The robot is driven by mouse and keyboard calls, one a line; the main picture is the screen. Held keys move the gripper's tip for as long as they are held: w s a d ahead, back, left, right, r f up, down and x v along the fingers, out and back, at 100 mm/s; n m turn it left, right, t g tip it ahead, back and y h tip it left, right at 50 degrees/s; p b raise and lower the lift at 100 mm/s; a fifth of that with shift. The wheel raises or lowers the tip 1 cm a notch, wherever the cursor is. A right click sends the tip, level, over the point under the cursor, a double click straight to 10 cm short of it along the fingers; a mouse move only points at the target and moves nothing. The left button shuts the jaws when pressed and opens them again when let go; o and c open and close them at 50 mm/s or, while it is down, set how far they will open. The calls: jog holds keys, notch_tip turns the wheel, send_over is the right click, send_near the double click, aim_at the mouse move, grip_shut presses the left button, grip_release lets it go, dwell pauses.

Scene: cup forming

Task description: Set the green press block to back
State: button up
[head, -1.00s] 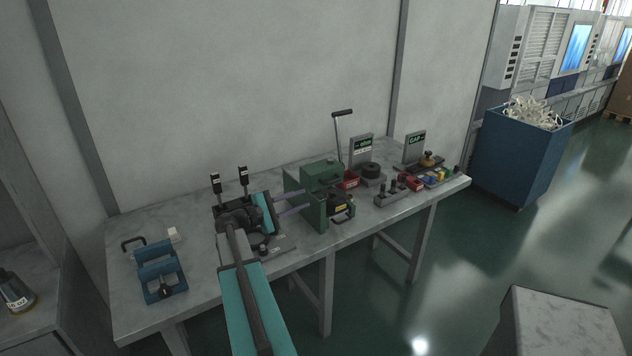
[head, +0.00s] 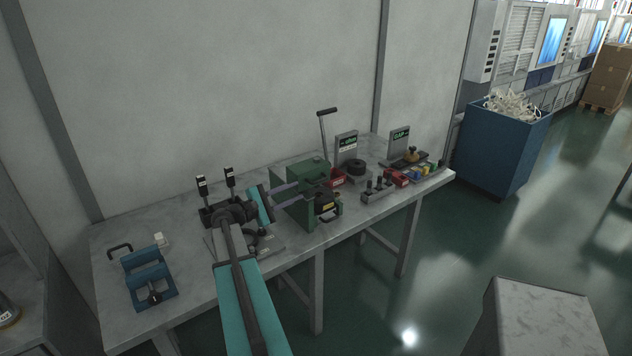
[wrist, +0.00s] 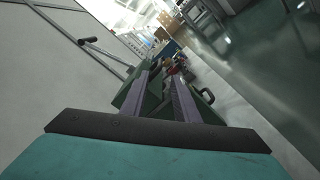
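The green press block (head: 294,211) stands on the grey bench right of centre, with an upright lever ending in a dark handle and a yellow label on its front. My gripper (head: 318,182) comes in from the left, its two long purple-grey fingers reaching over the press block. In the wrist view the fingers (wrist: 162,74) are apart, with a gap between them. Green parts of the press block (wrist: 152,104) show between and beside the fingers. I cannot tell whether either finger touches it. The lever (wrist: 104,51) shows at upper left.
A blue fixture (head: 150,280) sits at the bench's left end. A blue scrap bin (head: 495,150) stands beyond the bench.

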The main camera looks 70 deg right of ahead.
aim_at(317, 182)
jog(key=p+x, duration=0.3)
jog(key=x, duration=0.7)
jog(key=shift+s+d+p, duration=0.2)
jog(key=shift+d+p, duration=0.15)
